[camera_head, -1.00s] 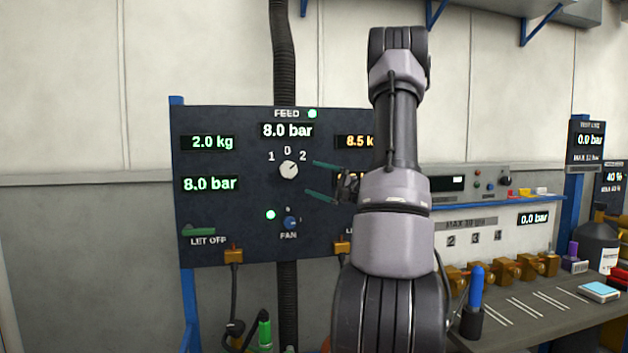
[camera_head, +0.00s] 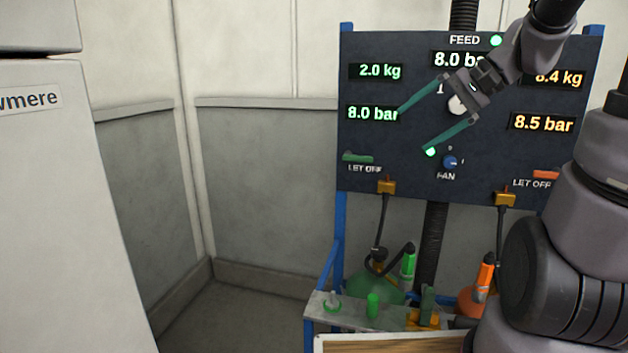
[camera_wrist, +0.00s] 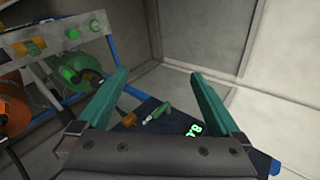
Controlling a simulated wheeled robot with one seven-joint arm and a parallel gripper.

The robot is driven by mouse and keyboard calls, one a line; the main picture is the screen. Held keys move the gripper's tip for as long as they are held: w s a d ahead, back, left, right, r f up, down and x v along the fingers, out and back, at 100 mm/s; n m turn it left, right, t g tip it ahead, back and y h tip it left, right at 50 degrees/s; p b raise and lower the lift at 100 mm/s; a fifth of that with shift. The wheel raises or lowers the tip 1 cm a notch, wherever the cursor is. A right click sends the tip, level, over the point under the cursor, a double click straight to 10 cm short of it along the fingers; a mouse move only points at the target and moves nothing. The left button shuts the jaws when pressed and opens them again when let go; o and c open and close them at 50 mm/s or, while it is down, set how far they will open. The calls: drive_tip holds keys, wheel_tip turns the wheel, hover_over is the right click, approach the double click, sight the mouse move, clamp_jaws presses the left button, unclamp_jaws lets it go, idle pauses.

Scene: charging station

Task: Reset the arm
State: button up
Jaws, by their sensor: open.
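My gripper (camera_head: 436,118) is open and empty, with its two green fingers spread in front of the dark feed panel (camera_head: 400,165) and pointing left. My arm comes in from the right and hides part of the panel's middle, including most of the feed knob (camera_head: 458,105) and part of the 8.0 bar display. In the wrist view my gripper (camera_wrist: 152,85) also shows its fingers wide apart with nothing between them. The panel's dark face (camera_wrist: 150,107) is partly visible beyond them.
Hoses run down to a green cylinder (camera_head: 365,287) and an orange one (camera_head: 468,301) behind a rack (camera_head: 322,312). A white cabinet (camera_head: 65,200) stands left. Open floor lies between.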

drive_tip(key=s+d+r+n+t+h, duration=0.1)
drive_tip(key=s+d+r+t+h, duration=0.1)
drive_tip(key=s+h, duration=0.5)
drive_tip(key=s+t, duration=0.1)
drive_tip(key=s, duration=0.1)
drive_tip(key=shift+s+d+r+n, duration=0.35)
drive_tip(key=shift+n, duration=0.05)
